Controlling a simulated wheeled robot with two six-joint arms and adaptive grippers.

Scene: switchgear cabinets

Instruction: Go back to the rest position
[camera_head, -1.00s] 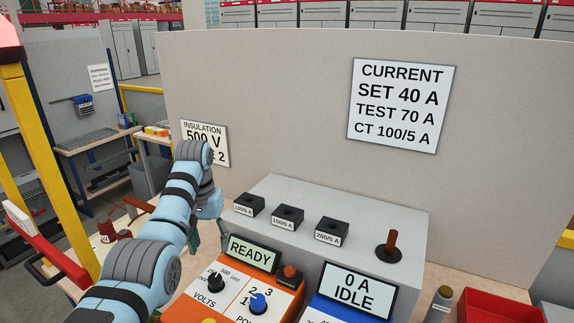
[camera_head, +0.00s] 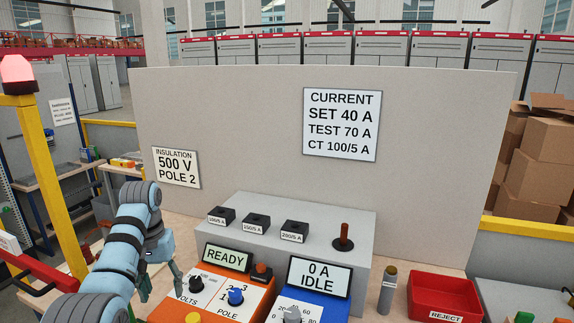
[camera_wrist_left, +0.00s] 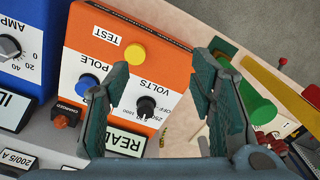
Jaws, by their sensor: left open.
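My left arm comes in from the left in the head view, and its gripper (camera_head: 160,282) hangs just left of the orange insulation tester (camera_head: 212,291). In the left wrist view the gripper (camera_wrist_left: 160,95) has its two fingers wide apart with nothing between them. Beyond them shows the tester's face, with a yellow TEST button (camera_wrist_left: 135,54), a blue POLE knob and a black VOLTS knob (camera_wrist_left: 146,106). The tester's screen reads READY. My right gripper is in neither view.
The blue current set (camera_head: 319,278) reads "0 A IDLE". Behind stands a grey block (camera_head: 350,215) with several labelled black blocks and a brown-handled peg (camera_head: 343,236). A grey cylinder (camera_head: 387,290) and red REJECT bin (camera_head: 446,292) stand right. A tall panel (camera_head: 430,170) closes the back.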

